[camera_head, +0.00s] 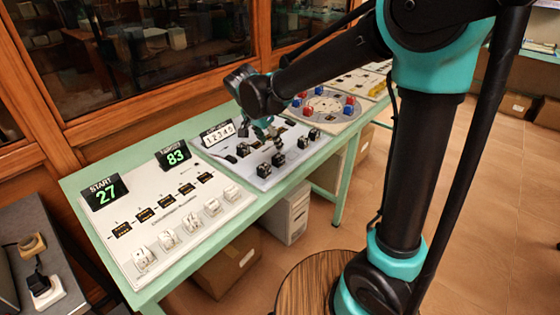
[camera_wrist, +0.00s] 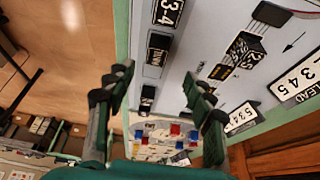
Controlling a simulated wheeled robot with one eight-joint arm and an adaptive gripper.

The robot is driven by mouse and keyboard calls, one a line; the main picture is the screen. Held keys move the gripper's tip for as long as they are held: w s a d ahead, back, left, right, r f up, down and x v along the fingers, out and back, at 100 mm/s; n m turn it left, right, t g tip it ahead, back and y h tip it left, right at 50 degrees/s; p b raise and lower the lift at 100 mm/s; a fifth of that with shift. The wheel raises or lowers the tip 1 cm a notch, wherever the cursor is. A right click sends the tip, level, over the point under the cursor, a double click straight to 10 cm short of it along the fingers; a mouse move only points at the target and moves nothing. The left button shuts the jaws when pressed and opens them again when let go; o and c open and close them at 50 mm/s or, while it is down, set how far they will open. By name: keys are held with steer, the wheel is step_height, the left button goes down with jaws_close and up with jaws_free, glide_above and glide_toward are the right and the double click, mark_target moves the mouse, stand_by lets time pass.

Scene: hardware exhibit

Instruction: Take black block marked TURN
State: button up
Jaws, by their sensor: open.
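A black block with pale sideways lettering (camera_wrist: 157,55) lies on the light panel in the wrist view, beyond my fingertips; the lettering may read TURN, but it is blurred. Another black block, marked 3-4 (camera_wrist: 168,11), is farther up, and a smaller black block (camera_wrist: 147,95) shows between my fingers. My gripper (camera_wrist: 157,78) is open, with nothing held between its fingers. In the head view my gripper (camera_head: 268,132) hangs over the middle panel, close to several black blocks, including the front one (camera_head: 263,169). No lettering on them is readable there.
The middle panel has a numbered display (camera_head: 219,134). A white panel (camera_head: 140,205) with START 27 and 83 signs is to the left. A round board with red and blue pieces (camera_head: 323,105) lies behind. The green table's front edge (camera_head: 270,205) is near the blocks.

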mark_target(278, 156)
steer(key=x, duration=0.4)
steer(key=shift+d+x, duration=0.2)
steer(key=shift+x, duration=2.35)
steer(key=shift+s+r, duration=0.1)
steer(key=shift+c, duration=0.5)
steer(key=c, duration=1.1)
